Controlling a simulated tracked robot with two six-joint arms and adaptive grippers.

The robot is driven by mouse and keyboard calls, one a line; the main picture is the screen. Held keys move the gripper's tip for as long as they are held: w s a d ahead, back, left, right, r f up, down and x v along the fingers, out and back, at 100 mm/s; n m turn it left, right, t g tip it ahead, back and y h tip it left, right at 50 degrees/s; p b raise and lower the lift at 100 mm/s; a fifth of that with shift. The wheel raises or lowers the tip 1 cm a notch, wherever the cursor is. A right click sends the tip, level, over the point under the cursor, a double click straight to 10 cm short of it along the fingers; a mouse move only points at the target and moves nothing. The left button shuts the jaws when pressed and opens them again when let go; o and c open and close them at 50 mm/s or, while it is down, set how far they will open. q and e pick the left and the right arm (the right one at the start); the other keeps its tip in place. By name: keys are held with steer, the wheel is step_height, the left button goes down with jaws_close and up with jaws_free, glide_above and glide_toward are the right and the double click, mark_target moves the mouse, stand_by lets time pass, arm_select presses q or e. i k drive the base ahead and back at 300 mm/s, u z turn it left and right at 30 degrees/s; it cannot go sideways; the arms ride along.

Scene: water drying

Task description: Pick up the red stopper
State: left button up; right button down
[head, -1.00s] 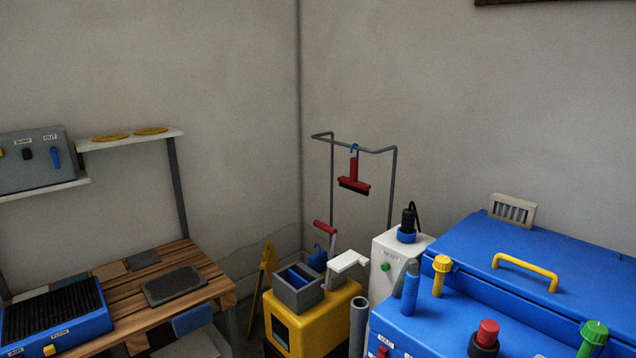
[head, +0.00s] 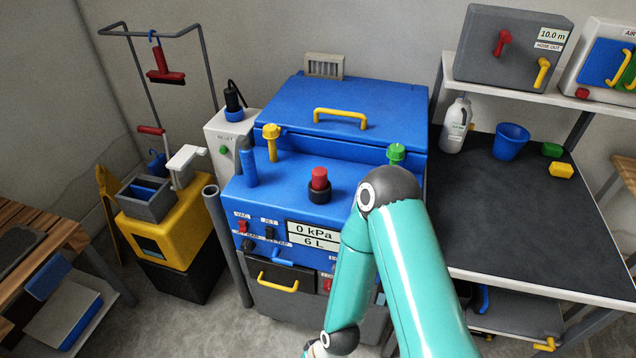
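A red stopper (head: 319,177) stands upright in a black collar (head: 319,193) on top of the blue machine (head: 290,196). It is in plain sight, left of the green cap (head: 396,152) and right of the yellow cap (head: 271,133). My teal arm rises from the lower right, bends just right of the stopper and runs down out of the bottom of the head view. It covers part of the machine's front. Neither of my grippers shows in this view.
A yellow handle (head: 340,117) is on the machine's blue lid. A mop bucket (head: 165,230) stands at the left. A dark bench (head: 570,215) at the right holds a white bottle (head: 455,125) and a blue cup (head: 510,141). Open floor shows at lower left.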

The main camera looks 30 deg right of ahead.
mark_target(319, 174)
steer(key=z, duration=1.95)
steer(key=i, duration=0.1)
steer(key=u, duration=3.4)
steer(key=k, duration=1.15)
steer(key=z, duration=1)
steer(key=i, duration=1)
steer(key=u, duration=0.05)
